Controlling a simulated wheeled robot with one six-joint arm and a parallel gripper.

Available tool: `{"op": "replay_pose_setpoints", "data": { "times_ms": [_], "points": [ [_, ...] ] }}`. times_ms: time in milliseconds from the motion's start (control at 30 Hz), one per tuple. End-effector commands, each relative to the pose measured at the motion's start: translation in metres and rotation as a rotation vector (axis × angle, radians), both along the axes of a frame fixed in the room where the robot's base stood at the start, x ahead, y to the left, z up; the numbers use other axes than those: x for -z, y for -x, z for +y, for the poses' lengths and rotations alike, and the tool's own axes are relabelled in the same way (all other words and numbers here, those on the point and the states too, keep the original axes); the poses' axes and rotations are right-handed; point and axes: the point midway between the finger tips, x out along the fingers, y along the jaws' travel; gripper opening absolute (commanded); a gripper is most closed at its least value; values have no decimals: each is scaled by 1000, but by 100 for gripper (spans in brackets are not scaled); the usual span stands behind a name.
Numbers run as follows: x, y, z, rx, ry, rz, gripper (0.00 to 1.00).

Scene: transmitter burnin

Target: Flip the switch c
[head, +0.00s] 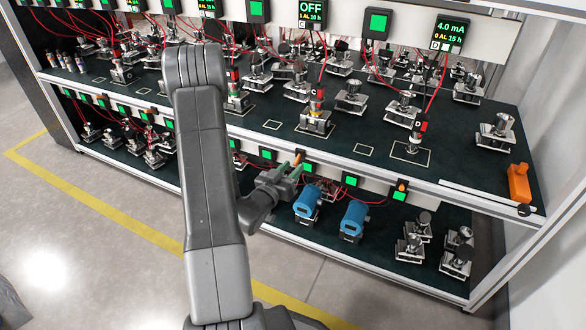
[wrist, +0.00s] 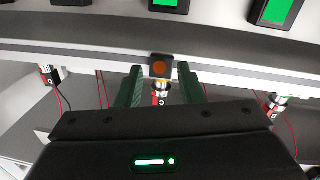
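The switch for c (head: 299,157) is a small orange lever on the front rail of the upper shelf, below the station marked C. In the wrist view the switch (wrist: 160,66) shows as an orange round end on a black square plate. My gripper (head: 289,169) is at the rail, just in front of the switch. In the wrist view my gripper (wrist: 160,72) is open, one dark green finger on each side of the switch. I cannot tell whether the fingers touch it. The display above station C (head: 312,13) reads OFF.
Another orange lever (head: 401,187) sits farther right on the rail. Two blue transmitters (head: 307,203) stand on the lower shelf close to my gripper. An orange device (head: 519,182) stands at the upper shelf's right end. Red wires hang around several transmitters. The floor in front is clear.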

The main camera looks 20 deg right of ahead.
Motion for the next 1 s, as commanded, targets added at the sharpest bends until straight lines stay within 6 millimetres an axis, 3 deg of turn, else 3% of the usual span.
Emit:
{"op": "replay_pose_setpoints", "data": {
  "times_ms": [200, 467, 667, 1000],
  "points": [
    [0, -9, -13, 0, 0, 0, 34],
    [0, -9, -14, -1, 0, 0, 34],
    [0, -9, -13, 0, 0, 0, 0],
    [-4, -9, -13, 1, -21, 19, 0]
  ]
}}
